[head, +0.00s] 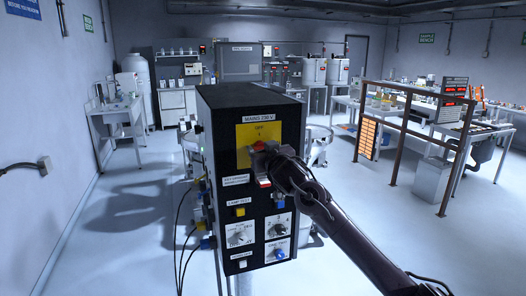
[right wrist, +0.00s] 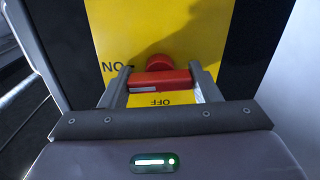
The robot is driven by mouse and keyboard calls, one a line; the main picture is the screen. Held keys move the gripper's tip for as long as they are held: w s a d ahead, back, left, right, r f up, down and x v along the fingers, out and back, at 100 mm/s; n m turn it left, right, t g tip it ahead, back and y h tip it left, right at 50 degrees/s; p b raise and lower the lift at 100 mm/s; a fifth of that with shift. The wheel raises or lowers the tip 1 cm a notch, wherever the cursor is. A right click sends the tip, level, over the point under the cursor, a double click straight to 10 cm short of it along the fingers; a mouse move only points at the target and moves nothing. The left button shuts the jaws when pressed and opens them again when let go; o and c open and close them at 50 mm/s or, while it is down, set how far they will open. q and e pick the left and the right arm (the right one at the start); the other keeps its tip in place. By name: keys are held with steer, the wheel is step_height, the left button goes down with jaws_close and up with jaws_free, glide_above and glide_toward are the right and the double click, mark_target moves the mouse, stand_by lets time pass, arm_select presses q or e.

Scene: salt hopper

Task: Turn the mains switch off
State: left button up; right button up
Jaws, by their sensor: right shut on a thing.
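The mains switch is a red rotary handle (head: 259,147) on a yellow plate (head: 246,133) on the black cabinet front. "OFF" is printed at the plate's top in the head view. In the right wrist view, the plate shows upside down, with "OFF" below the handle and "ON" to its left. My right gripper (head: 272,153) is at the switch. In the right wrist view its two fingers are closed on the red handle bar (right wrist: 160,78), one at each end. The bar lies level there, its white mark at the end towards "ON". My left gripper is out of view.
Below the switch, the black cabinet (head: 222,119) carries a yellow button (head: 240,212), a blue button (head: 279,201) and white dials (head: 240,235). Cables hang at its left side. A brown rail frame (head: 399,137) stands to the right. The floor on the left is clear.

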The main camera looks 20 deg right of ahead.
steer(key=n+b, duration=0.2)
steer(key=n, duration=0.2)
steer(key=shift+f, duration=0.15)
steer(key=n+b, duration=0.2)
steer(key=n, duration=0.2)
steer(key=shift+n+b, duration=0.3)
steer(key=n+b, duration=0.2)
steer(key=n, duration=0.2)
steer(key=shift+n, duration=0.3)
steer(key=shift+n+b, duration=0.8)
steer(key=shift+n, duration=1)
steer(key=o, duration=1)
steer(key=shift+s, duration=0.1)
